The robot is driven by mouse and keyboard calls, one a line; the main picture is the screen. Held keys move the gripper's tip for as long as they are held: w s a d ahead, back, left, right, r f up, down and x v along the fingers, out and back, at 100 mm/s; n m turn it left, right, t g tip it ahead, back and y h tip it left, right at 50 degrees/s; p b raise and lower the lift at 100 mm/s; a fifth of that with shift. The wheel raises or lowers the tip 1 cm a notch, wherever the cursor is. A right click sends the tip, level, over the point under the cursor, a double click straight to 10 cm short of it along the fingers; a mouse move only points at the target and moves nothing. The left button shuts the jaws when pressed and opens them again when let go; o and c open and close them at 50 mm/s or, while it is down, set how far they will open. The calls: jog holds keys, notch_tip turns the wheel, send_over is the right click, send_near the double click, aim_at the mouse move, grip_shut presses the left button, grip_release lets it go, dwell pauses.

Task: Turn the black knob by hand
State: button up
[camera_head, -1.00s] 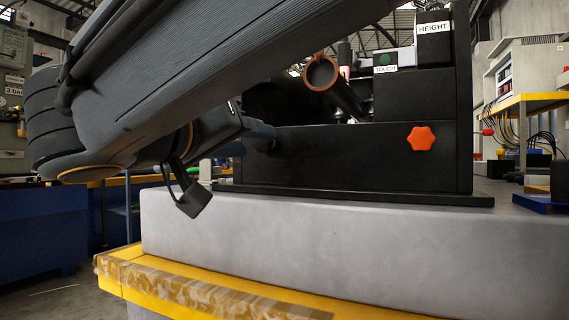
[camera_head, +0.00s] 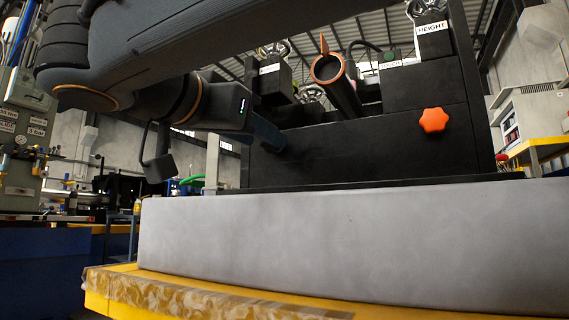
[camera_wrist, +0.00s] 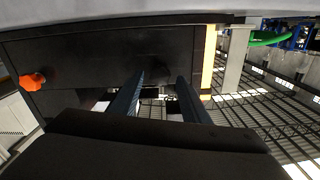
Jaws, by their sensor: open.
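A black machine housing (camera_head: 370,145) stands on a grey slab, with a red-orange star knob (camera_head: 433,120) on its front at the right. That knob also shows at the left of the wrist view (camera_wrist: 33,82). I cannot make out a black knob clearly in either view. My gripper (camera_head: 278,140) is at the left end of the housing's front, partly hidden by its own body. In the wrist view my gripper (camera_wrist: 160,78) has its two fingers apart, with dark housing surface behind them and no object clearly held. I cannot tell whether they touch the housing.
A tube with a copper-coloured rim (camera_head: 328,68) leans above the housing. A block labelled HEIGHT (camera_head: 433,40) stands at the upper right. The grey slab (camera_head: 350,240) has a yellow ledge (camera_head: 120,285) in front. A control cabinet (camera_head: 25,130) stands at far left.

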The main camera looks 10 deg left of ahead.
jog(key=shift+r+m, duration=0.1)
jog(key=shift+m, duration=0.8)
jog(key=shift+w, duration=0.1)
jog(key=shift+x, duration=0.85)
jog(key=c, duration=0.8)
